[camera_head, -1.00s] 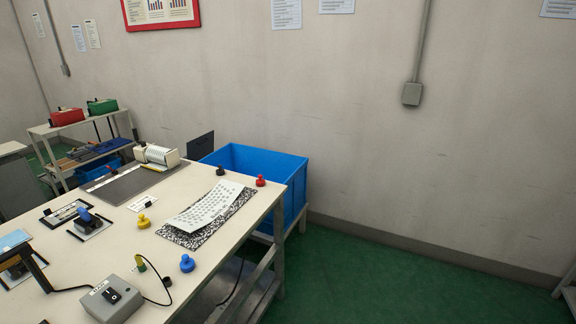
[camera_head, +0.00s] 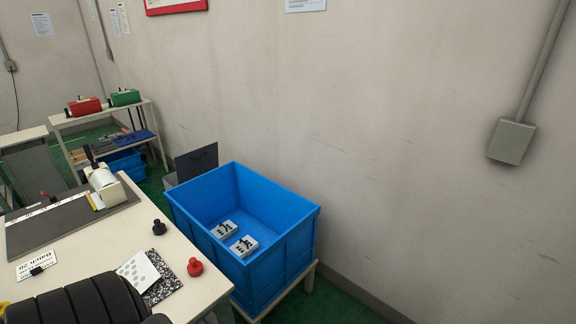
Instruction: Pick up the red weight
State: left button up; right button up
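The red weight (camera_head: 195,267) is a small knobbed piece standing on the table (camera_head: 105,248) near its right edge. A black weight (camera_head: 159,228) of like shape stands behind it. The white keypad film (camera_head: 139,272) lies on a black-and-white speckled mat (camera_head: 163,288), left of the red weight. Neither gripper's fingers can be made out.
A blue bin (camera_head: 273,272) with two grey devices inside stands on a low stand right of the table. A roller device (camera_head: 104,187) sits on a grey board at the table's back left. A shelf with red and green boxes stands farther back.

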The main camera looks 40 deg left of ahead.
aim_at(196, 268)
jog(key=i, duration=1.85)
jog(key=u, duration=4.8)
